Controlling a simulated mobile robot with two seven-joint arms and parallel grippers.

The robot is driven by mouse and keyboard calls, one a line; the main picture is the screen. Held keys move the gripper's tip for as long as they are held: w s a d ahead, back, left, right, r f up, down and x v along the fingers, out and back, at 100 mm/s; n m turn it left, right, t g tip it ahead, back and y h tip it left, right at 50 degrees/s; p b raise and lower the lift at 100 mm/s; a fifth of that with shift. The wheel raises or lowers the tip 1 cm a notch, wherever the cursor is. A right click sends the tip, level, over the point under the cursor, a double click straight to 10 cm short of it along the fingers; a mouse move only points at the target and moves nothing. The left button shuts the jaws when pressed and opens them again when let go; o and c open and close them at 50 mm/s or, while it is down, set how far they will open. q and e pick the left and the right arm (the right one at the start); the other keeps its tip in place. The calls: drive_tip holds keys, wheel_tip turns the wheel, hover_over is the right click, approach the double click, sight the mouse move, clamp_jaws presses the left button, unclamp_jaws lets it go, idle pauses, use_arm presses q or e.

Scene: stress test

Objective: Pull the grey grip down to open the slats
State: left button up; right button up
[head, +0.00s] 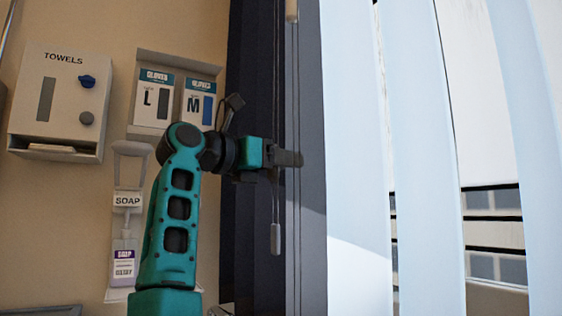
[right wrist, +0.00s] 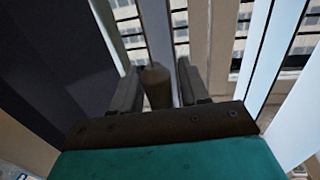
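A grey grip (head: 275,239) hangs upright at the end of a thin cord in front of the dark window frame. A paler tan grip (head: 291,11) shows at the top edge of the head view. My right gripper (head: 292,158) is beside the cords, above the grey grip and below the tan one. In the right wrist view its fingers (right wrist: 158,85) stand apart. A brownish tapered piece (right wrist: 156,86) shows between them, close to the left finger, with a gap to the right finger. I cannot tell which grip it is. My left gripper is not in view.
Tall white slats (head: 425,150) hang at the right, with gaps showing a building outside. A towel dispenser (head: 60,100), glove boxes (head: 172,95) and a soap dispenser (head: 127,225) are on the wall at the left. A dark slatted strip (head: 250,60) stands behind my right arm.

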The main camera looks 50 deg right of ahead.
drive_tip(key=shift+o, duration=0.5)
drive_tip(key=shift+a, duration=0.15)
use_arm(q)
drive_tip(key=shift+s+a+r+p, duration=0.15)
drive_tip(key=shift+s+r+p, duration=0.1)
drive_tip(key=shift+p, duration=0.5)
use_arm(e)
drive_tip(key=w+a, duration=0.2)
drive_tip(key=a, duration=1)
drive_tip(key=shift+a, duration=0.25)
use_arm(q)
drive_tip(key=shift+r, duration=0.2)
use_arm(e)
drive_tip(key=shift+s, duration=0.1)
